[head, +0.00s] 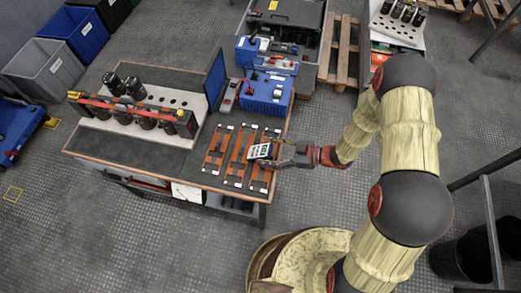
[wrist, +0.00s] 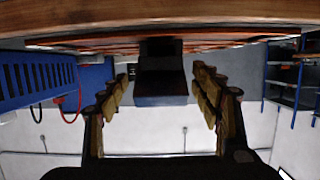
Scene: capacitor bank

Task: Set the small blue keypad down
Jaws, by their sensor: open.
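The small blue keypad (head: 258,152) shows a pale face with coloured marks in the head view. It rests at the orange strips near the right end of the workbench (head: 240,201). My gripper (head: 275,155) is at its right side, reaching in from the right. In the wrist view the keypad (wrist: 160,88) is a dark, bluish block between my two fingers (wrist: 160,78). The fingers stand apart, with a gap on each side of it. The wrist picture looks upside down, with the bench edge at the top. The keypad's underside contact is hard to make out.
Several orange strips with white ends (head: 215,148) lie around the keypad. A white rack with dark cylinders (head: 140,115) stands to the left, and a blue battery-like box (head: 266,92) behind. An upright dark blue panel (head: 216,75) stands between them.

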